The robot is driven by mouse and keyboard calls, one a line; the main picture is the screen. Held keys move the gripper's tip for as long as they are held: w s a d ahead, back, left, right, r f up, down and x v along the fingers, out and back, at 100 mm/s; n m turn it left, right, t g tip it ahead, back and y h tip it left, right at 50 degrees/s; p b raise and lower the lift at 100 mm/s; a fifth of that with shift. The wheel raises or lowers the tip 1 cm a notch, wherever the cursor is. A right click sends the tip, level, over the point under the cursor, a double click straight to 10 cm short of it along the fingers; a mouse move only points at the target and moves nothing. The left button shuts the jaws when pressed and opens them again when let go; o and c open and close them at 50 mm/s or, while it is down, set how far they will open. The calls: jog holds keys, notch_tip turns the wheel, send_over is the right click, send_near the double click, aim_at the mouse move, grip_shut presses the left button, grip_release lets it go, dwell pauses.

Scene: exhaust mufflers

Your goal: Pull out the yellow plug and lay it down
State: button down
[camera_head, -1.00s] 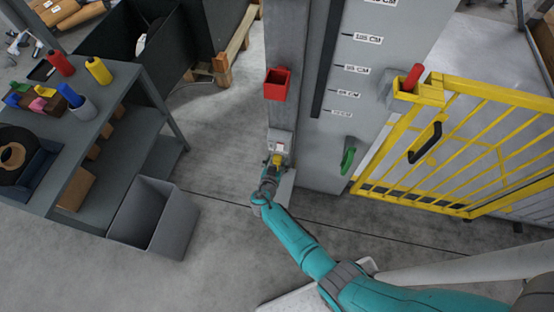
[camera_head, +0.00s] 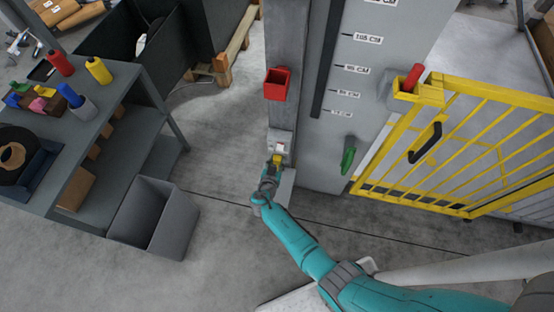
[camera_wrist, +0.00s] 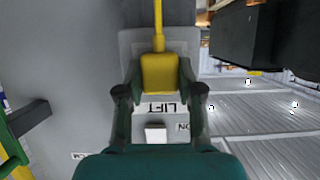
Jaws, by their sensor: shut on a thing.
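The yellow plug (camera_wrist: 159,72) sits between the two fingers of my gripper (camera_wrist: 160,85) in the wrist view, with a thin yellow stem or cable running up from it. My gripper is shut on it. In the head view the yellow plug (camera_head: 277,160) is a small patch at the tip of my gripper (camera_head: 274,166), in front of the grey box (camera_head: 281,142) on the column. The wrist view shows this box's face with "LIFT" lettering and a pale switch (camera_wrist: 155,132). I cannot tell whether the plug is still touching its socket.
A green handle (camera_head: 347,157) and yellow gate (camera_head: 460,140) are to the right. An open grey bin (camera_head: 153,216) and a workbench (camera_head: 100,120) with bottles stand left. The floor between bin and column is clear.

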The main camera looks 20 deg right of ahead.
jog(key=shift+s+a, duration=0.55)
jog(key=shift+s, duration=0.25)
jog(key=shift+s+a, duration=0.6)
jog(key=shift+s, duration=0.2)
jog(key=shift+s+a, duration=0.55)
jog(key=shift+s, duration=0.25)
